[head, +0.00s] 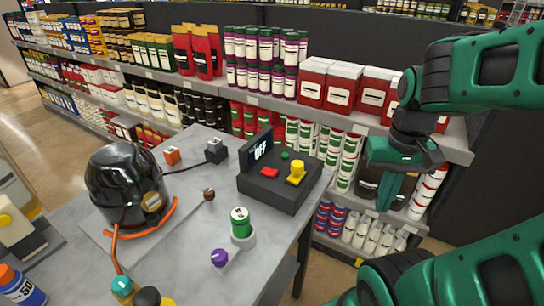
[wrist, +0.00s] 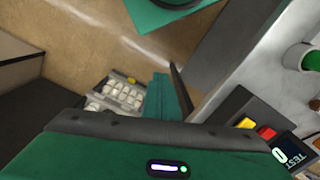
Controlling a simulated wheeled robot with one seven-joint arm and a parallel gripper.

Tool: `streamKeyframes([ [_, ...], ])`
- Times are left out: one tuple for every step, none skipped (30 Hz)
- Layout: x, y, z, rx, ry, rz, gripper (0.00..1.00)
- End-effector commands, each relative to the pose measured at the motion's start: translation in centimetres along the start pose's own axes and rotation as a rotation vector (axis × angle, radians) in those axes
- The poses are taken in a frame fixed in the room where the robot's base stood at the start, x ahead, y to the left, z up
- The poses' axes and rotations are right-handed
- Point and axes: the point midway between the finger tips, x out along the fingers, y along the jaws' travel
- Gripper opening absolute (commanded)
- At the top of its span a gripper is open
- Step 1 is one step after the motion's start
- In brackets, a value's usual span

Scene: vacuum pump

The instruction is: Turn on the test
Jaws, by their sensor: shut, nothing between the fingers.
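A black control box (head: 280,186) sits at the right edge of the grey table. Its upright display (head: 259,151) reads "OFF". On its top are a red button (head: 269,172), a green button (head: 285,155) and a raised yellow control (head: 297,171). My gripper (head: 386,195) is shut and empty, to the right of the box and beyond the table edge, touching nothing that I can see.
A black pump-like vessel (head: 127,186) with an orange hose stands on the left of the table (head: 190,235). A green-topped can (head: 240,222), a purple-capped item (head: 220,257) and a small brown ball (head: 208,194) lie near the box. Stocked shelves (head: 255,100) stand behind.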

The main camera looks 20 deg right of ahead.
Motion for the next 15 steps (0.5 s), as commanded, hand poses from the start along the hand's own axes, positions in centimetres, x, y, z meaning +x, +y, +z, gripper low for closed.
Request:
streamKeyframes([
  [0.0,0.0,0.0,0.0,0.0,0.0,0.0],
  [0.0,0.0,0.0,0.0,0.0,0.0,0.0],
  [0.0,0.0,0.0,0.0,0.0,0.0,0.0],
  [0.0,0.0,0.0,-0.003,0.0,0.0,0.0],
  [-0.4,0.4,0.7,-0.011,0.007,-0.004,0.0],
  [-0.7,0.5,0.8,-0.029,0.012,-0.005,0.0],
  [-0.9,0.3,0.7,-0.051,0.012,-0.004,0.0],
  [-1.1,0.2,0.3,-0.082,0.011,-0.002,0.0],
  [-1.5,0.0,-0.2,-0.136,0.009,0.003,0.0],
  [-1.9,-0.3,-0.7,-0.188,0.007,0.007,0.0],
  [-2.2,-0.7,-1.3,-0.249,0.005,0.012,0.0],
  [-2.9,-1.4,-2.0,-0.341,0.002,0.018,0.0],
  [-3.4,-1.9,-2.6,-0.418,-0.003,0.023,0.0],
  [-3.9,-2.6,-3.2,-0.5,-0.005,0.027,0.0],
  [-4.6,-3.5,-4.0,-0.614,-0.011,0.033,0.0],
])
